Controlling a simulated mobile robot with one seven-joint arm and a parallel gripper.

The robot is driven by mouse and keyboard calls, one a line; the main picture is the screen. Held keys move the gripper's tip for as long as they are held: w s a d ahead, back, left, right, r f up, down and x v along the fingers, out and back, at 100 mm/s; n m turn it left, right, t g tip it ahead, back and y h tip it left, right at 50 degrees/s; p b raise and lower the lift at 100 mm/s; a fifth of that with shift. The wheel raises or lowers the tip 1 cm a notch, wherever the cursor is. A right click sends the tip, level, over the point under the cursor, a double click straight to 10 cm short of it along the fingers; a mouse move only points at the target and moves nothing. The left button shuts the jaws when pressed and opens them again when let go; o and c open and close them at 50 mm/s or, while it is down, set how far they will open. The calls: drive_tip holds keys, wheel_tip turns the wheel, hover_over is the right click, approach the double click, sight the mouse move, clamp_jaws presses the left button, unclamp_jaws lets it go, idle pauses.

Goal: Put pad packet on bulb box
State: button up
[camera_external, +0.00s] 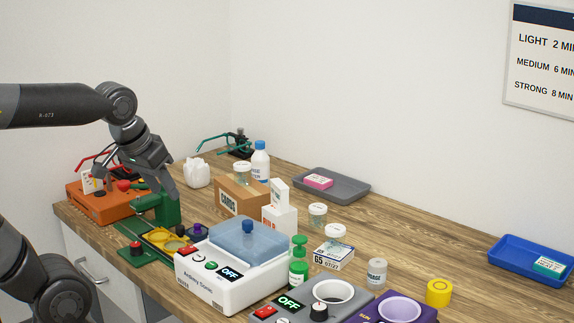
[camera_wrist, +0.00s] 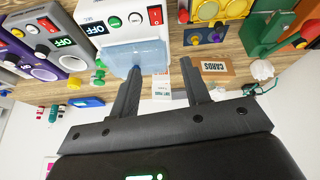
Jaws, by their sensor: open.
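The bulb box (camera_external: 280,219) is a white carton with red lettering, standing mid-table beside the brown cards box. A small white upright packet, seemingly the pad packet (camera_external: 279,191), stands on top of it. In the wrist view a white labelled packet (camera_wrist: 161,86) shows between and beyond my fingers; I cannot tell where it ends and the box begins. My gripper (camera_external: 135,182) is open and empty, above the green press at the left, apart from both box and packet. Its two spread fingers also show in the wrist view (camera_wrist: 161,66).
The cards box (camera_external: 236,196) with a lidded jar is left of the bulb box. A white device with a blue lid (camera_external: 245,240) stands in front. Jars, a green pump bottle (camera_external: 299,262) and a white bottle (camera_external: 260,161) are close.

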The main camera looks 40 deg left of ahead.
drive_tip(key=s, duration=0.1)
drive_tip(key=s+f+m, duration=0.1)
drive_tip(key=s, duration=0.1)
drive_tip(key=shift+d+f+m+t, duration=0.15)
drive_tip(key=shift+f+m+t, duration=0.15)
drive_tip(key=shift+f, duration=0.05)
drive_tip(key=shift+o, duration=0.4)
